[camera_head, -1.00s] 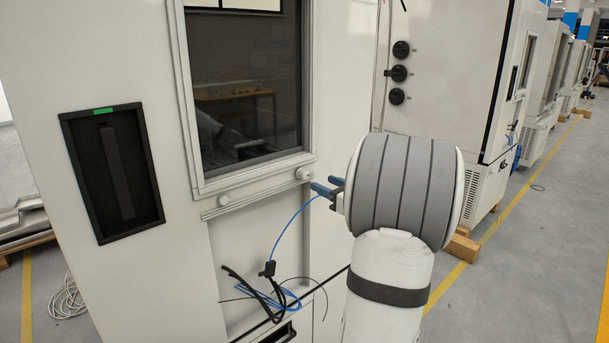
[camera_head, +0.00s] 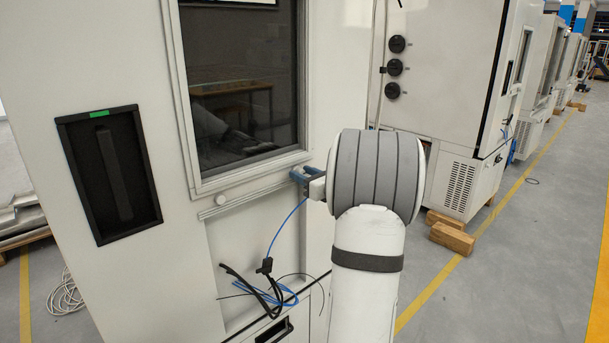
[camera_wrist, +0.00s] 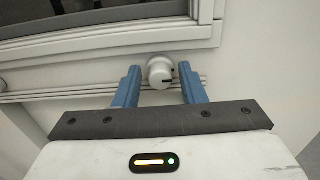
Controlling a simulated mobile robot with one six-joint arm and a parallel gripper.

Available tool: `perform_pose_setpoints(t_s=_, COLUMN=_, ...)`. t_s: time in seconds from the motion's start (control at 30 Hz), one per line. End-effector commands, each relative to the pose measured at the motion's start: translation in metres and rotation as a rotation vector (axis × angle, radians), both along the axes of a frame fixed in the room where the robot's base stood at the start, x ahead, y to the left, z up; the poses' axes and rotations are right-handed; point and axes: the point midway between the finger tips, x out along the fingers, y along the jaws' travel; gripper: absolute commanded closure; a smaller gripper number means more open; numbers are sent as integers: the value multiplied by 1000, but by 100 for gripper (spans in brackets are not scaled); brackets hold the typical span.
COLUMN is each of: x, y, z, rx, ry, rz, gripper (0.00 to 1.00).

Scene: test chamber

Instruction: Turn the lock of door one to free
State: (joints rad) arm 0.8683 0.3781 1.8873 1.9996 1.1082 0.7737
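The door (camera_head: 186,120) is a white panel with a dark window. The lock at its lower right shows in the wrist view as a round white knob (camera_wrist: 160,72) with small dark marks, below the window frame. My gripper (camera_wrist: 159,68) has blue fingers, open, one on each side of the knob. A gap shows between the knob and each finger, so it is not gripped. In the head view my gripper (camera_head: 303,178) is at the window's lower right corner and hides this knob.
A second white knob (camera_head: 221,200) sits further left under the window. A black recessed handle (camera_head: 110,175) with a green label is at the left. A blue cable (camera_head: 283,232) and black cables hang below my gripper. Another white cabinet (camera_head: 450,80) stands at the right.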

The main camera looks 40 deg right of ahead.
Motion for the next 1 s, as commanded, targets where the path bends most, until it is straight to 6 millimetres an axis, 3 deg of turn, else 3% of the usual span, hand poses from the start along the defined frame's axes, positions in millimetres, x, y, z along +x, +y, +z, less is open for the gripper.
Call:
perform_pose_setpoints(t_s=0.4, x=-1, y=0, z=0, rx=0, ry=0, rz=-1, gripper=96)
perform_pose_setpoints(t_s=0.73, x=-1, y=0, z=-4, rx=-56, ry=-5, rz=-2, gripper=96)
perform_pose_setpoints(t_s=1.0, x=-1, y=0, z=-9, rx=-239, ry=-22, rz=-2, gripper=96)
